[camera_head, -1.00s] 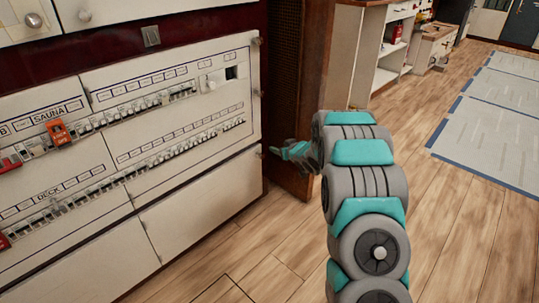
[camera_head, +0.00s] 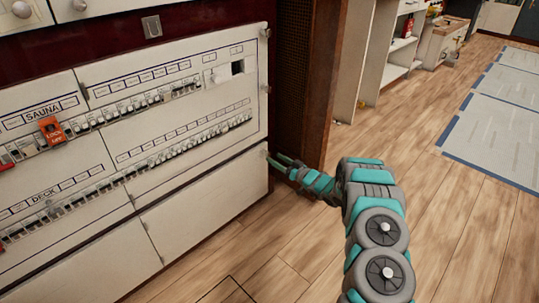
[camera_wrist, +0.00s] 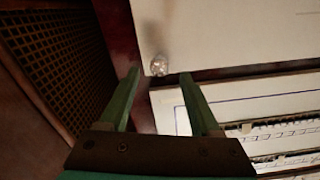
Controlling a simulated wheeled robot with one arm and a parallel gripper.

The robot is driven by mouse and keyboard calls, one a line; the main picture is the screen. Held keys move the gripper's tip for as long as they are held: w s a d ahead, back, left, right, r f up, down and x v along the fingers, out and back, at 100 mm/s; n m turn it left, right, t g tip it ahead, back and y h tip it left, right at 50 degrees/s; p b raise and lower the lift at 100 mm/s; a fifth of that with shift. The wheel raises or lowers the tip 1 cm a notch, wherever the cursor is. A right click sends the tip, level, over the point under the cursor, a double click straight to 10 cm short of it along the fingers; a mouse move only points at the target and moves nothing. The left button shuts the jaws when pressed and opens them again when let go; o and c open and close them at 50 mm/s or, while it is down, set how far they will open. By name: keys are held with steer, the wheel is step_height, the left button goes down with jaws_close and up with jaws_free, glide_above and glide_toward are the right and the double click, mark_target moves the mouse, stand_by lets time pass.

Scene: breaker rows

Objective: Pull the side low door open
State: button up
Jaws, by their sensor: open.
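The low door is the plain white panel (camera_head: 205,208) under the right breaker panel in the head view. It is closed, and it also shows as the white surface (camera_wrist: 230,30) at the top of the wrist view. Its small round metal knob (camera_wrist: 158,65) sits near the door's corner. My gripper (camera_wrist: 158,73) is open, with a green finger on either side of the knob in the picture. The knob appears level with or just past the fingertips; I cannot tell whether they touch it. In the head view my gripper (camera_head: 278,161) is at the door's upper right corner.
A breaker panel (camera_head: 170,115) with rows of switches lies directly above the door. A dark wooden cabinet with a grille (camera_head: 292,70) stands close on the right. Another white low panel (camera_head: 85,262) is at left. The wooden floor (camera_head: 430,220) at right is clear.

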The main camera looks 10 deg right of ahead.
mark_target(270, 155)
steer(key=shift+x, duration=2.5)
steer(key=shift+c, duration=0.3)
jaws_close()
